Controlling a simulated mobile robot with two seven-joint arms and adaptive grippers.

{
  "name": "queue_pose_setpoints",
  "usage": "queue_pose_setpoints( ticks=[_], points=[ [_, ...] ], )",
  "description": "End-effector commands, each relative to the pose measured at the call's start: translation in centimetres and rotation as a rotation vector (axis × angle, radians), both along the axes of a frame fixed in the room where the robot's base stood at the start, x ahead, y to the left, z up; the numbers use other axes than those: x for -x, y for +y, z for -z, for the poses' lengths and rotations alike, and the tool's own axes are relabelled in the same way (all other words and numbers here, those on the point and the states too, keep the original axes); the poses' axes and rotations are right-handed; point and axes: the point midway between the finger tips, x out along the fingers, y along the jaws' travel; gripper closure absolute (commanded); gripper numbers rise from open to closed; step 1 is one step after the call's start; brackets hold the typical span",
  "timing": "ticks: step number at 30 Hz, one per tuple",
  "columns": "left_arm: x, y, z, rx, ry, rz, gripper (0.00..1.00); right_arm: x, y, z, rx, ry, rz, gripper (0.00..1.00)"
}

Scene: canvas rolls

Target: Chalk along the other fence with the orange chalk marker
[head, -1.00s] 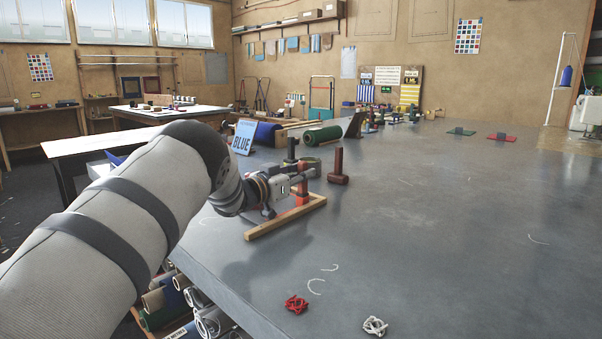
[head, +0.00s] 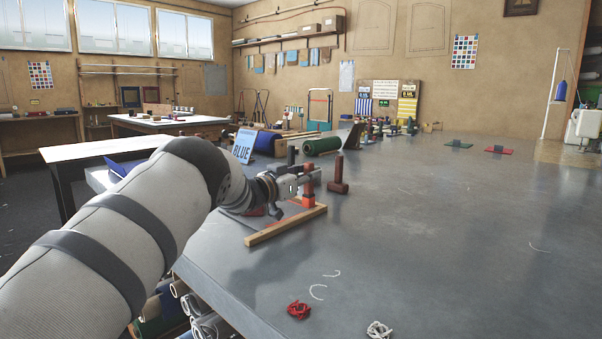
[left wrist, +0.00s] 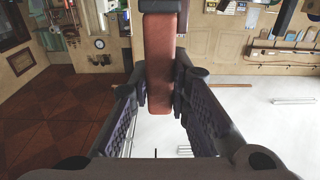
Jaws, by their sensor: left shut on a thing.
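My left gripper (head: 304,181) is shut on the orange chalk marker (head: 308,198), which is about upright. In the left wrist view the marker (left wrist: 160,50) shows as an orange-brown bar with a dark band, between the fingers (left wrist: 162,92). Its lower end is close to the right end of a wooden fence piece (head: 285,226) on the grey table (head: 420,230); I cannot tell whether it touches. A second wooden strip lies behind, partly hidden by the gripper. My right gripper is not in view.
A dark red block with an upright handle (head: 338,178) stands just right of the marker. A blue sign (head: 243,147) and a green roll (head: 322,146) are behind. Red (head: 298,310) and white (head: 378,330) tangles lie at the front. The table's right side is mostly clear.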

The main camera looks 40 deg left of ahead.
Motion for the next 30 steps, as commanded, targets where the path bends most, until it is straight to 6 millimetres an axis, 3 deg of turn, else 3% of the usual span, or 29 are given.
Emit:
queue_pose_setpoints(
  ticks=[1, 16, 30],
  points=[
    [-0.3, 0.0, 2.2, 0.0, 0.02, 0.001, 1.0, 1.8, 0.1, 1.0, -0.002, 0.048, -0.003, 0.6],
    [-0.3, 1.0, 1.1, 0.0, 0.019, 0.002, 1.0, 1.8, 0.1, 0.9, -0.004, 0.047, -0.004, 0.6],
    [-0.2, 1.0, -5.6, 0.0, 0.01, 0.002, 1.0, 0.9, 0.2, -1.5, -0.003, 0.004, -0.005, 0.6]
  ],
)
